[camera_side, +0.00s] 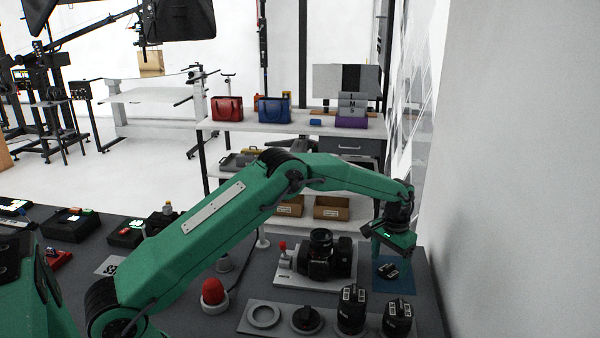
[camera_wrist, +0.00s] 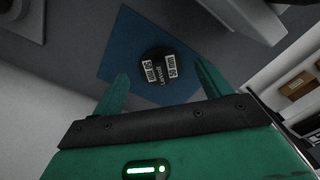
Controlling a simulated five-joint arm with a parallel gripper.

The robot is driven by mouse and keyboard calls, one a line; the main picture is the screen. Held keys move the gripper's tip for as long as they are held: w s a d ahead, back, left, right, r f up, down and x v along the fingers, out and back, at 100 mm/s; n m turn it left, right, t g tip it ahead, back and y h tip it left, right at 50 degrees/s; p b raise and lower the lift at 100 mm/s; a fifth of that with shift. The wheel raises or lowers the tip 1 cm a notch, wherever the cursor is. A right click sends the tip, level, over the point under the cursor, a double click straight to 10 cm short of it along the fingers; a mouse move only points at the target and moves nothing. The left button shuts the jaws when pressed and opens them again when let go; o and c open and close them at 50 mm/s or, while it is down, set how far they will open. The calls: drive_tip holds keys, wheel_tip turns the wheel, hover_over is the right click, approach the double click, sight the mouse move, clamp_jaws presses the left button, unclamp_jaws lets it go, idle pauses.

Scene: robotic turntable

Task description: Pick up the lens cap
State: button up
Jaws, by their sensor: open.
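The lens cap (camera_side: 388,270) is a small black disc with white labels, lying on a blue mat (camera_side: 406,285) at the right of the bench. In the wrist view the cap (camera_wrist: 160,66) shows as a round dark disc with two white "50 mm" labels, on the blue mat (camera_wrist: 120,50). My gripper (camera_side: 392,254) is above the mat, over the cap. In the wrist view its two green fingers (camera_wrist: 162,72) are spread, one to each side of the cap, with nothing between them held. The exact height over the cap is hard to tell.
A black camera (camera_side: 322,258) stands on a light plate left of the mat. In front are two upright labelled lenses (camera_side: 352,308), a dark round piece (camera_side: 306,319) and an empty ring (camera_side: 264,315). A red dome button (camera_side: 213,292) is further left. A wall (camera_side: 500,200) is close on the right.

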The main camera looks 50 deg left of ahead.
sight(389, 268)
drive_tip(key=shift+f, duration=0.7)
clamp_jaws()
drive_tip(key=shift+r, duration=0.8)
drive_tip(key=r, duration=0.3)
drive_tip(key=shift+s+d, duration=0.15)
drive_tip(key=shift+d, duration=0.2)
drive_tip(key=s+d+r, duration=0.6)
drive_tip(key=d, duration=0.3)
drive_tip(key=shift+r, duration=0.25)
drive_tip(key=shift+s, duration=0.1)
